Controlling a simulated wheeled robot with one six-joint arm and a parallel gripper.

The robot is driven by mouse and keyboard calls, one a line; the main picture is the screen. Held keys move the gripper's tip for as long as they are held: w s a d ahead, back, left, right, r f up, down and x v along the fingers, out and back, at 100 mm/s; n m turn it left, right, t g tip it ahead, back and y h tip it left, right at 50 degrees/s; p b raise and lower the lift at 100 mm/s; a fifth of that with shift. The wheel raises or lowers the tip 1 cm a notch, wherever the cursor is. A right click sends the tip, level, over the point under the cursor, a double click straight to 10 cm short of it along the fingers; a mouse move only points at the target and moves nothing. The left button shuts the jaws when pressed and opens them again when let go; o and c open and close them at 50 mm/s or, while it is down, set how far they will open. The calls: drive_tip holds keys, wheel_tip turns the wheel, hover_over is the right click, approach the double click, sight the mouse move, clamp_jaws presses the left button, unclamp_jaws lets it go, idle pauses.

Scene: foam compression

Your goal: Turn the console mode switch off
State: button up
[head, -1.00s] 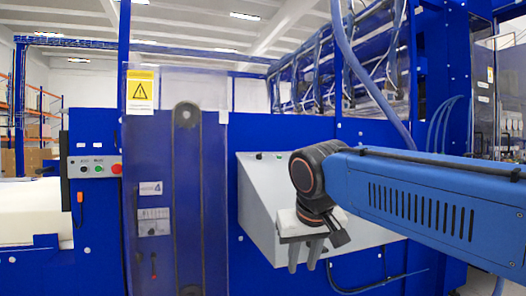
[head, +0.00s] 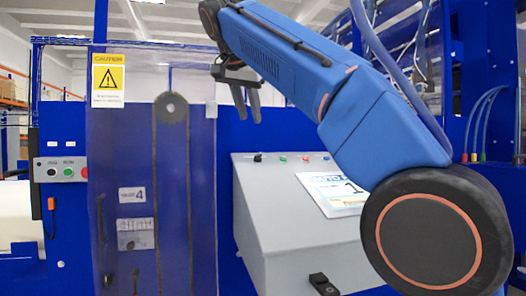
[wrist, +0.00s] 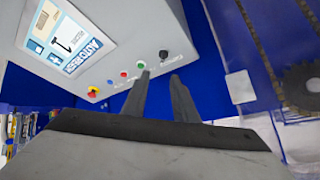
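The grey console (head: 290,225) has a sloping front and a row of controls along its upper edge. A black knob (head: 258,157), which looks like the mode switch, is at the left end of that row. In the wrist view the black knob (wrist: 164,55) is just beyond the fingertips; its setting is too small to read. My gripper (head: 246,118) is above the console's left part, empty, with a gap between its fingers. The fingers also show in the wrist view (wrist: 160,75), apart from the knob.
Beside the knob are a green button (wrist: 141,64), a red button (wrist: 124,74) and a red-and-yellow button (wrist: 93,91). A printed panel (head: 338,191) is on the slope. A small black part (head: 322,284) is low on the console. A blue machine with a clear door stands left.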

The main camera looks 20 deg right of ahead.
approach(259, 155)
drive_tip(key=x, duration=0.8)
drive_tip(key=shift+w+d+r, duration=0.15)
drive_tip(key=shift+w+d, duration=0.1)
drive_tip(key=shift+w, duration=0.3)
clamp_jaws()
